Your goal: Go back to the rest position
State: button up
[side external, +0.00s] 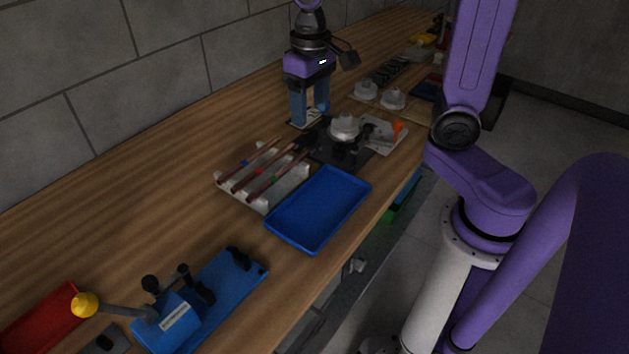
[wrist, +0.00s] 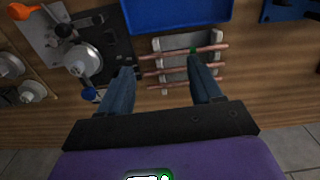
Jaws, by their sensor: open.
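My gripper (side external: 310,117) hangs fingers-down over the bench near the wall, behind the black fixture; its two blue fingers are apart with nothing between them. In the wrist view, my gripper (wrist: 160,74) also shows open. Three copper tubes (side external: 268,170) lie side by side across a pale rack (side external: 262,206), left of my gripper in the side view. In the wrist view, the tubes (wrist: 176,60) and the rack (wrist: 172,43) show beyond the fingertips, partly covered by the right finger. I cannot tell my gripper's exact height above the bench.
A black fixture (side external: 326,151) with a round white-topped part (side external: 344,127) stands close to my gripper. An empty blue tray (side external: 318,207) lies at the bench's front edge. A blue fixture (side external: 223,287) with levers and a red tray (side external: 40,318) are at the lower left.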

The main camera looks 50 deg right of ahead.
jog(key=s+a+f+n, duration=0.1)
jog(key=s+f+n, duration=0.1)
jog(key=s+n, duration=0.4)
jog(key=s+f+n, duration=0.2)
jog(key=s+n, duration=0.4)
jog(key=s, duration=0.8)
jog(key=shift+a, duration=0.35)
